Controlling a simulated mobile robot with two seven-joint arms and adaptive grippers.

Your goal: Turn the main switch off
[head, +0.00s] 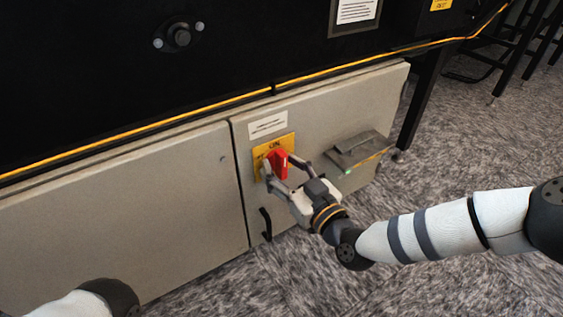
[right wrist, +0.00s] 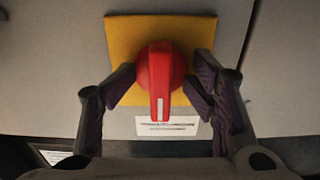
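The main switch is a red rotary handle (head: 279,163) on a yellow plate (head: 260,151) on the grey cabinet door. Part of the word "ON" shows above the handle in the head view. In the right wrist view the red handle (right wrist: 160,82) stands between my right gripper's fingers (right wrist: 162,85), on the yellow plate (right wrist: 122,35). The fingers are spread, with a visible gap on each side of the handle. My right gripper (head: 285,168) also shows at the switch in the head view. My left gripper is out of view; only part of my left arm shows at lower left.
A white label (head: 268,125) sits above the switch. A black door handle (head: 266,224) is below it. A grey box (head: 357,150) with a green light juts out to the right. A yellow-edged black machine (head: 110,70) overhangs the cabinet. Carpet lies in front.

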